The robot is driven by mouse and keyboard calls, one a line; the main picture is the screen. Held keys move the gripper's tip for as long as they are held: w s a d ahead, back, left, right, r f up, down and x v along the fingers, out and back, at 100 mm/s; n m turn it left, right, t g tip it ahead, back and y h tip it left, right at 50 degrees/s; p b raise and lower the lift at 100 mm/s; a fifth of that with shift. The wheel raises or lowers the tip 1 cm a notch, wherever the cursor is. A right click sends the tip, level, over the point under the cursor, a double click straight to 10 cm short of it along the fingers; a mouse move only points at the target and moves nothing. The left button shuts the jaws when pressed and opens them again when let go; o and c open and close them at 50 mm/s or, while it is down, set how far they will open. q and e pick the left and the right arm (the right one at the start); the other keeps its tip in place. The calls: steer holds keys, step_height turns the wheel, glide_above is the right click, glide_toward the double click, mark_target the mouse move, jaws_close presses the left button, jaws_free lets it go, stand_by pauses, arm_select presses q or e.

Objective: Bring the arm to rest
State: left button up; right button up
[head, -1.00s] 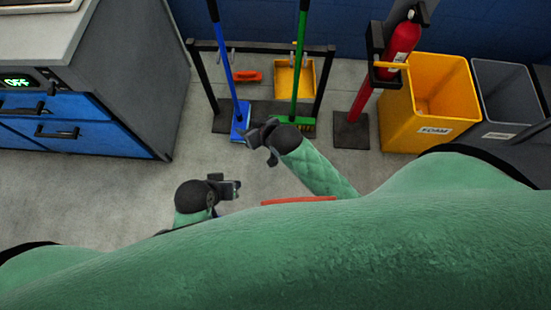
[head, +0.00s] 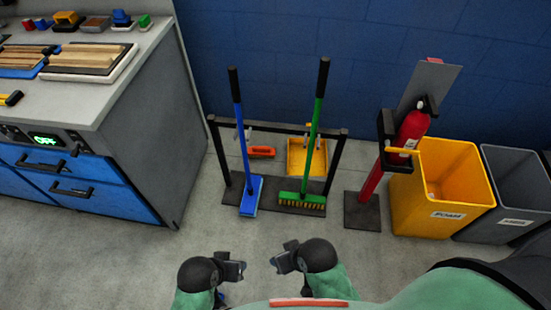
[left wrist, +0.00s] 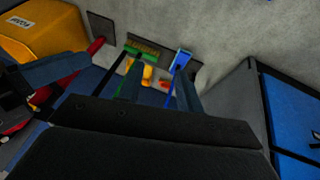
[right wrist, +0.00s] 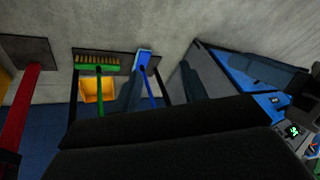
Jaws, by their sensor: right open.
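My left gripper (head: 240,270) hangs low in front of my body in the head view. In the left wrist view its two fingers (left wrist: 160,85) stand apart with nothing between them. My right gripper (head: 280,258) is just to its right in the head view, a small gap away. In the right wrist view its fingers (right wrist: 160,85) are apart and empty. Both arms are drawn in close to my body, and their upper parts are hidden.
A workbench with blue drawers (head: 85,190) stands at left. Ahead is a rack with a blue broom (head: 243,140) and a green broom (head: 314,140). A fire extinguisher (head: 412,130), yellow bin (head: 440,190) and grey bin (head: 515,190) stand at right. The floor between is clear.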

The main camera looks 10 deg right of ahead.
arm_select(q)
steer(key=s+a+r+g+y+p, duration=0.1)
steer(key=s+a+r+p, duration=0.1)
steer(key=a+r+p, duration=0.3)
steer(key=shift+a+r+n+y, duration=0.35)
steer(key=shift+a+r, duration=0.5)
steer(key=shift+r, duration=0.55)
arm_select(e)
steer(key=s+d+r+g+h, duration=0.1)
steer(key=d+r+h, duration=0.1)
steer(key=d+r, duration=0.4)
steer(key=shift+s+d+r+m, duration=0.3)
steer(key=shift+s+r, duration=0.1)
steer(key=shift+r, duration=0.5)
